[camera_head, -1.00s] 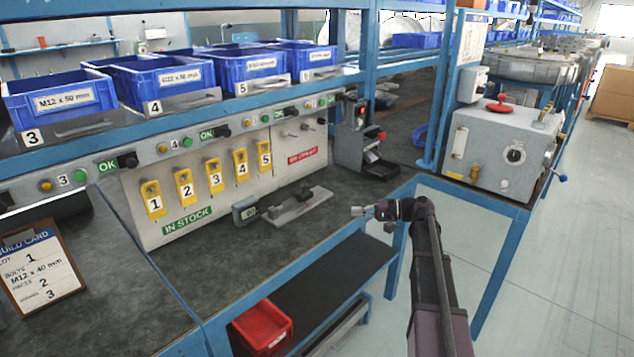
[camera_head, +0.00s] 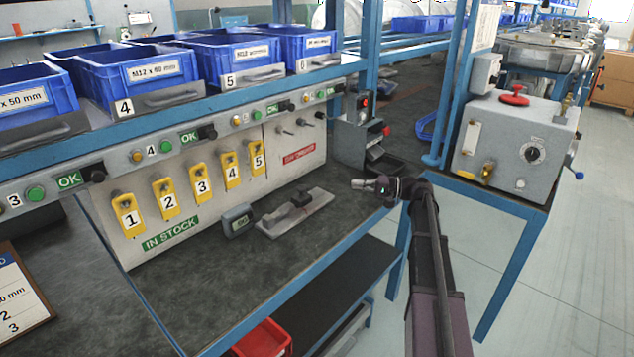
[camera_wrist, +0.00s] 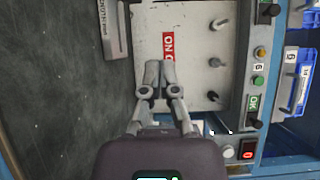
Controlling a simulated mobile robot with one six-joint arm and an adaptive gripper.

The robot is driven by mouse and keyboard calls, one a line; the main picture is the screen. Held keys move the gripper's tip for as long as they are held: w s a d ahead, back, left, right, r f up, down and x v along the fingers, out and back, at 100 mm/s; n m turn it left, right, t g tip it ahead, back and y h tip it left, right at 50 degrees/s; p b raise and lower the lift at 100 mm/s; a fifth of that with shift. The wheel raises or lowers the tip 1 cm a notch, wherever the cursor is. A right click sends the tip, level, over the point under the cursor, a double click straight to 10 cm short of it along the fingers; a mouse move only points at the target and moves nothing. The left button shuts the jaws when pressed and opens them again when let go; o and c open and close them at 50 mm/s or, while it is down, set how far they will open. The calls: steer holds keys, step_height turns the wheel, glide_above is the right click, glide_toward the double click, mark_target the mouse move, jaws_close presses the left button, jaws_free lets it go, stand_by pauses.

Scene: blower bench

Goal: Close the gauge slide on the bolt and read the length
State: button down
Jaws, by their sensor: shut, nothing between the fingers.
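I cannot make out a bolt in the gauge. Part of the gauge (camera_wrist: 113,30) shows at that view's top edge.
A grey panel with numbered yellow tags (camera_head: 200,185) stands behind the gauge. Blue bins (camera_head: 138,72) line the shelf above. A build card (camera_head: 18,300) lies left.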

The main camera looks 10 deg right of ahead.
mark_target(302, 195)
stand_by(0.4)
steer(key=x, duration=0.9)
steer(key=shift+w+a, duration=0.2)
steer(key=shift+a, duration=0.15)
steer(key=a, duration=0.1)
steer(key=s+a, duration=0.1)
steer(key=shift+s+a, duration=0.15)
steer(key=shift+a, duration=0.25)
steer(key=shift+s+a, duration=0.2)
steer(key=shift+a, duration=0.3)
